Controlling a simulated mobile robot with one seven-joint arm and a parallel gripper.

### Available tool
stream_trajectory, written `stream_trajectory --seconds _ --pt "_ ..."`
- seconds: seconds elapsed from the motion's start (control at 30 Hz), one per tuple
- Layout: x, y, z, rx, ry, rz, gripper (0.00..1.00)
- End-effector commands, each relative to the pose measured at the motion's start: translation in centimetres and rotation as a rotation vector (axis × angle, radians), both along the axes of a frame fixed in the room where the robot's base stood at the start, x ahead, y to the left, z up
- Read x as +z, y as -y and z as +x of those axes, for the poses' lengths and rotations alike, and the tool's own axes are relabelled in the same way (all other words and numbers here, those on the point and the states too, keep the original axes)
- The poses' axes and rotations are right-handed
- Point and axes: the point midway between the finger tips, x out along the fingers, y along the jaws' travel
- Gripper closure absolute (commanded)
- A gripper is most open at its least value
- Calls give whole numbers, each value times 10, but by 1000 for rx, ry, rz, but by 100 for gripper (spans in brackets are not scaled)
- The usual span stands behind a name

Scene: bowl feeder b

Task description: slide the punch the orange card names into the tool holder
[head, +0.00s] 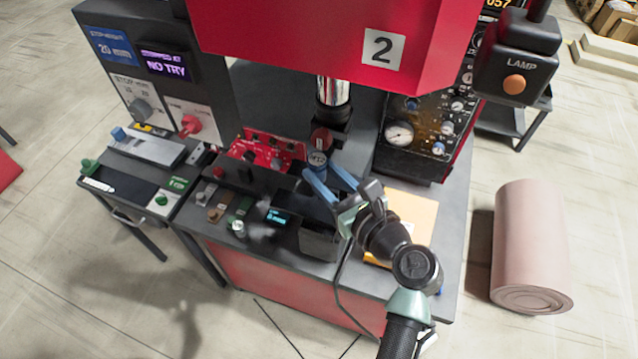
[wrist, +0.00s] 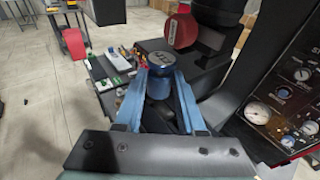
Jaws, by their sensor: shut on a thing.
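My gripper (head: 318,169) is shut on a blue cylindrical punch (head: 317,158), which stands upright between its blue fingers. In the wrist view the punch (wrist: 160,84) has a marked round top, too small to read surely, between the fingertips (wrist: 162,90). The dark tool holder (head: 336,128) with a red round knob (head: 321,138) is under the press ram (head: 332,91), just above and behind the punch in the head view. The punch and holder look apart. An orange card (head: 412,212) lies at the right of the bench, partly behind my arm; its writing cannot be read.
The red press head (head: 320,38) overhangs the bench. A gauge panel (head: 415,138) stands to the right. Several small pieces lie in a dark rack (head: 222,208) at the left front, beside a small display (head: 278,217). A side table (head: 128,190) stands at left.

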Motion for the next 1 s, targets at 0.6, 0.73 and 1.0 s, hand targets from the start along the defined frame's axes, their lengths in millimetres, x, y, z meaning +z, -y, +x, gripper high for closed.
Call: stream_trajectory --seconds 0.6,0.73,1.0 --pt "2 6 19 -1 3 1 100" --pt "2 6 19 -1 3 1 100" --pt "2 6 19 -1 3 2 100"
